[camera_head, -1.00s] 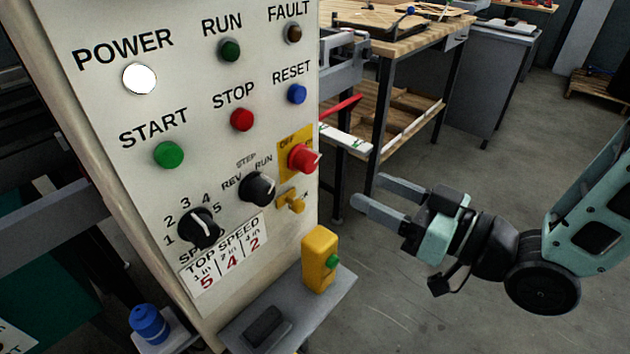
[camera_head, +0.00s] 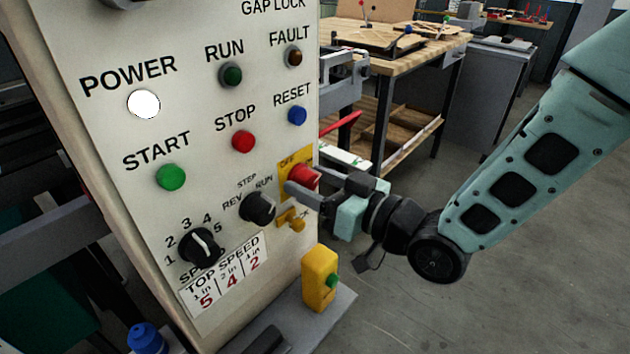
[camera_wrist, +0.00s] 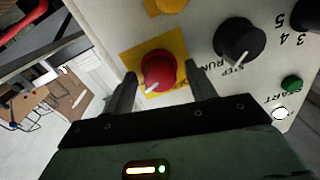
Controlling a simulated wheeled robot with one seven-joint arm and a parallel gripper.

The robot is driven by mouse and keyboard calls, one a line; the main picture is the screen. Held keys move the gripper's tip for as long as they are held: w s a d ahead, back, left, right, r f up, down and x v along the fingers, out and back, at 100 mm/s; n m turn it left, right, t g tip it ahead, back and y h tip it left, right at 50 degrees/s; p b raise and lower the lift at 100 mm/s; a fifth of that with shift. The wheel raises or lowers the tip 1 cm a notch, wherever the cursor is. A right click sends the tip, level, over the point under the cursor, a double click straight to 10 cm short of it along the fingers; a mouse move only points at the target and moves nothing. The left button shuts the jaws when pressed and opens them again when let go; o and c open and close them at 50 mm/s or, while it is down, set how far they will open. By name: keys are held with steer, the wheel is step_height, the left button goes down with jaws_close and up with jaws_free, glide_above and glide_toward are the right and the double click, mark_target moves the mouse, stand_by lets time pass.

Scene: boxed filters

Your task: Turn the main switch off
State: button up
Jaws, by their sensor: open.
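The main switch is a red rotary knob (camera_head: 302,177) on a yellow plate (camera_head: 284,166) at the right edge of the white control panel (camera_head: 130,50). An "OFF" label shows on the plate's upper part. In the wrist view the red knob (camera_wrist: 158,72) has a pale pointer mark toward its lower left. My gripper (camera_head: 302,182) is at the knob, its fingers open on either side of it. In the wrist view the fingers (camera_wrist: 160,90) flank the knob with visible gaps. Whether the tips touch the plate is unclear. The white POWER lamp (camera_head: 144,104) is lit.
Just below the switch is a small yellow latch (camera_head: 291,219). The black RUN/REV selector (camera_head: 258,207) sits close to its left. A yellow box with a green button (camera_head: 320,278) stands on the ledge below. A wooden workbench (camera_head: 400,50) is behind.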

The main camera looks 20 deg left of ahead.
steer(key=c, duration=1)
steer(key=shift+o, duration=0.2)
steer(key=shift+n+b, duration=0.4)
steer(key=shift+b, duration=0.2)
steer(key=n+b, duration=0.1)
steer(key=b, duration=0.1)
steer(key=n+b, duration=0.1)
steer(key=b, duration=0.1)
steer(key=shift+s+f+n, duration=0.1)
steer(key=shift+f+n, duration=0.1)
steer(key=shift+n, duration=0.1)
steer(key=n+b, duration=0.5)
steer(key=b, duration=0.2)
steer(key=n+b, duration=0.6)
steer(key=b, duration=0.3)
steer(key=shift+s+h+b, duration=0.15)
steer(key=shift+h+b, duration=0.15)
steer(key=shift+h, duration=0.1)
steer(key=n+b, duration=0.1)
steer(key=b, duration=0.1)
steer(key=n+b, duration=0.1)
steer(key=shift+r+n+t+b, duration=0.25)
steer(key=shift+n+t+b, duration=0.1)
steer(key=shift+n+t, duration=0.05)
steer(key=shift+a+r, duration=0.1)
